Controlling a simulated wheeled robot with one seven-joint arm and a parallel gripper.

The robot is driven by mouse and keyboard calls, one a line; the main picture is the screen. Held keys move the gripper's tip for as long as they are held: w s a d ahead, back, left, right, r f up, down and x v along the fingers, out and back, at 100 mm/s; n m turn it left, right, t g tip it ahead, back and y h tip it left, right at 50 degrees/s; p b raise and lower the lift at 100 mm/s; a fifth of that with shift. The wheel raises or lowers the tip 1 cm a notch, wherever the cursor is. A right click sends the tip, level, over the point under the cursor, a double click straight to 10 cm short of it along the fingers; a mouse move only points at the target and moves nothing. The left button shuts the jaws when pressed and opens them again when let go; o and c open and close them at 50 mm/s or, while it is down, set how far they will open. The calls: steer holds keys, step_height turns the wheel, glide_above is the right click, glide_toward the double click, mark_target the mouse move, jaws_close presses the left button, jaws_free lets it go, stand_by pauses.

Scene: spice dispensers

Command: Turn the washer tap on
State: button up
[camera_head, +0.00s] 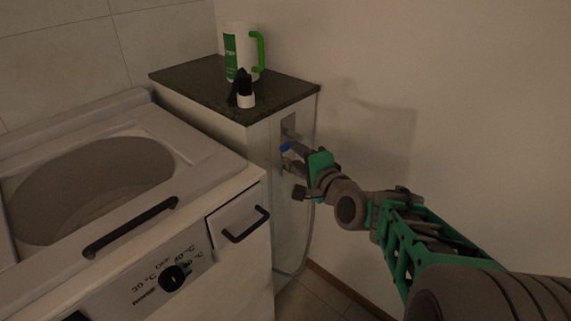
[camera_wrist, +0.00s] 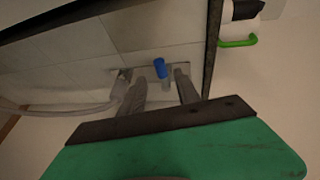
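The washer tap has a blue handle (camera_head: 286,147) and sits on a metal plate (camera_head: 289,124) on the side of the cabinet. The blue handle also shows in the wrist view (camera_wrist: 160,68), beyond my fingers. My gripper (camera_head: 287,157) is at the tap, reaching in from the right. In the wrist view my gripper (camera_wrist: 158,78) has its two fingers apart, with the blue handle showing between their tips. I cannot tell whether either finger touches the handle.
The washing machine (camera_head: 200,165) stands at the left. The cabinet's dark top (camera_head: 190,82) holds a white and green container (camera_head: 240,50) and a small black-and-white bottle (camera_head: 246,98). A grey hose (camera_wrist: 60,111) runs from beside the tap. Bare wall (camera_head: 450,110) is at the right.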

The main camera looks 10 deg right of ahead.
mark_target(288, 148)
steer(key=x, duration=0.7)
steer(key=shift+b, duration=0.4)
jaws_close()
stand_by(0.8)
